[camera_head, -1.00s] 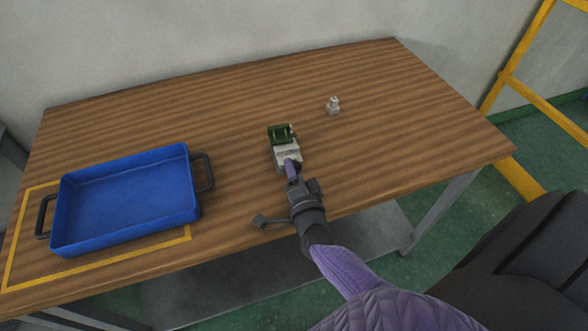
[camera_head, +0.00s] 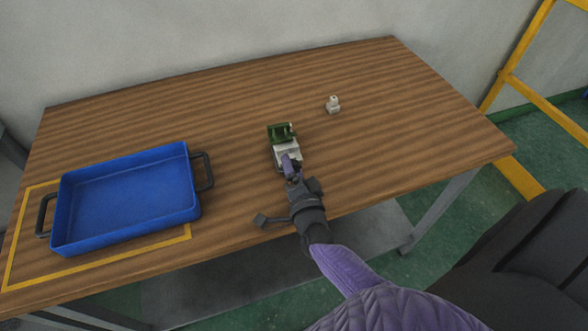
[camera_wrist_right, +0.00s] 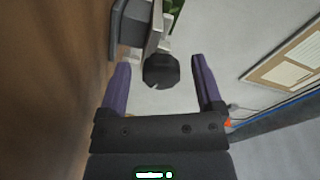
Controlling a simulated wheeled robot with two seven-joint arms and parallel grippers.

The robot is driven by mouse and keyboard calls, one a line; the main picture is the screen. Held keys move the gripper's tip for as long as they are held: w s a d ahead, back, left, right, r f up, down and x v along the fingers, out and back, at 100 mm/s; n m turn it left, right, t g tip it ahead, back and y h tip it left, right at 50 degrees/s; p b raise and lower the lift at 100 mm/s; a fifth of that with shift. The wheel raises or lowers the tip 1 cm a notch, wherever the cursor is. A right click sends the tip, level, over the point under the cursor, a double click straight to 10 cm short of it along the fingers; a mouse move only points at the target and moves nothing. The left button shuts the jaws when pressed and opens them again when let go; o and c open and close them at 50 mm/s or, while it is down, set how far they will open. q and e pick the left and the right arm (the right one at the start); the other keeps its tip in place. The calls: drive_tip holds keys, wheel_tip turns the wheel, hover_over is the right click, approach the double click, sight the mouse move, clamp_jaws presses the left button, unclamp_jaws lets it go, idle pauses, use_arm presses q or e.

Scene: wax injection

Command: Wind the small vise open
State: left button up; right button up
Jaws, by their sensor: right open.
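The small vise (camera_head: 287,148) stands on the wooden table, with a green part at its far end and a pale body nearer to me. In the right wrist view, its dark round knob (camera_wrist_right: 161,71) faces the camera, with part of the vise body (camera_wrist_right: 133,22) behind it. My right gripper (camera_head: 290,163) is at the near end of the vise. In the right wrist view, its two purple fingers (camera_wrist_right: 161,78) are open, one on each side of the knob, with visible gaps. My left gripper is not in view.
A blue tray (camera_head: 64,216) with dark handles stands at the left inside a yellow outline. A small pale object (camera_head: 333,105) stands behind and right of the vise. The wooden table (camera_head: 400,110) is clear at the right.

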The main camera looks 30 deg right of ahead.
drive_tip(key=p+v, duration=0.1)
drive_tip(key=v, duration=0.9)
drive_tip(key=shift+p, duration=0.3)
drive_tip(key=shift+w, duration=0.1)
